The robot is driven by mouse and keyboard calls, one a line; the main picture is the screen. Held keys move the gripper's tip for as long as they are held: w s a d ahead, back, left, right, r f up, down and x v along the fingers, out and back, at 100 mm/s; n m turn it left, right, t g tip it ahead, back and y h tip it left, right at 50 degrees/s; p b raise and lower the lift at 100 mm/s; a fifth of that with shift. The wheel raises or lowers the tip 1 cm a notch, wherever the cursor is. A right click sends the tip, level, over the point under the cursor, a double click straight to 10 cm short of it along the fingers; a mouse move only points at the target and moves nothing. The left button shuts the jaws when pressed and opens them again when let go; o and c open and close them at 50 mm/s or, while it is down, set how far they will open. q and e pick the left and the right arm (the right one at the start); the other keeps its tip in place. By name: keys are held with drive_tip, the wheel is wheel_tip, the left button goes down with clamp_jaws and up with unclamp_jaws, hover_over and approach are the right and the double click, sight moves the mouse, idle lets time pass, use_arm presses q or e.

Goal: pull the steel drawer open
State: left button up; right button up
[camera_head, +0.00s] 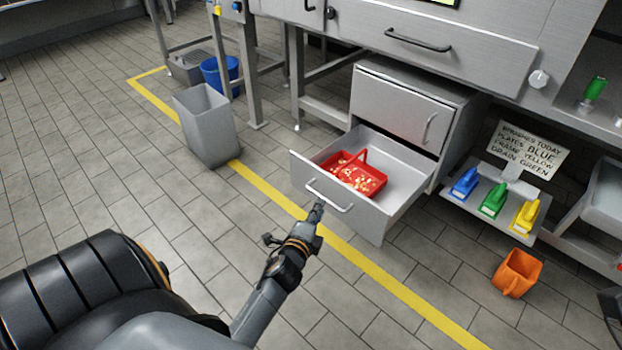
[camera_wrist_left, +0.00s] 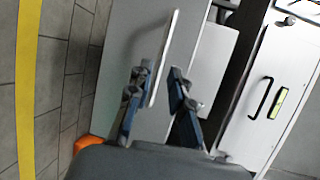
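The steel drawer (camera_head: 402,161) is the lower one of a steel cabinet. It stands pulled out, with its inside showing. Its bar handle (camera_head: 330,197) is on the front panel, and a pale bar, seemingly this handle, shows in the left wrist view (camera_wrist_left: 168,50). My left gripper (camera_head: 318,207) is at the handle in the head view. In the left wrist view its two fingers (camera_wrist_left: 158,85) are apart, with the bar's near end between them, closer to the left finger. Contact is unclear. My right gripper is not in view.
A red basket (camera_head: 372,184) with small yellowish pieces sits in the drawer. An orange container (camera_head: 517,272) stands on the floor at right, below a shelf with blue, green and yellow items. A grey bin (camera_head: 207,125) stands at left. Floor left of the drawer is clear.

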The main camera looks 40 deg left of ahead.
use_arm(q)
drive_tip(key=v, duration=0.6)
drive_tip(key=shift+s+d+r, duration=0.1)
drive_tip(key=shift+d, duration=0.05)
